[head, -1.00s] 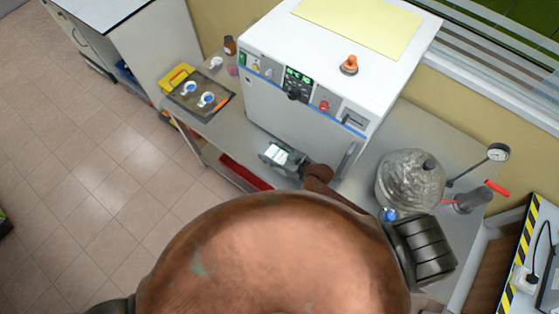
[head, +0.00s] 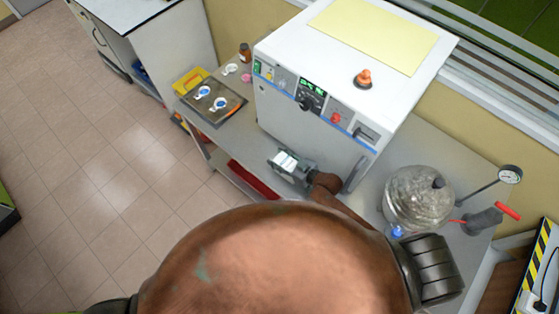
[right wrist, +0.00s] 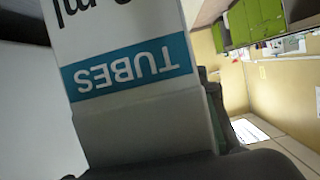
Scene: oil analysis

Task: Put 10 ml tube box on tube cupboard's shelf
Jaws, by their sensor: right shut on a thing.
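The tube box fills much of the right wrist view (right wrist: 130,70). It is white with a blue band, and the word TUBES reads upside down. My right gripper is shut on this box. In the head view the right gripper (head: 290,166) shows small in front of the white oven-like machine, with part of the box (head: 287,160) between its fingers. The left gripper is not seen. I see no tube cupboard shelf that I can name for sure.
The white machine (head: 345,80) with knobs stands on a grey bench. A glass vessel (head: 415,195) with a gauge is at right. A dark tray (head: 212,100) lies left of the machine. Tiled floor (head: 130,170) is free at left.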

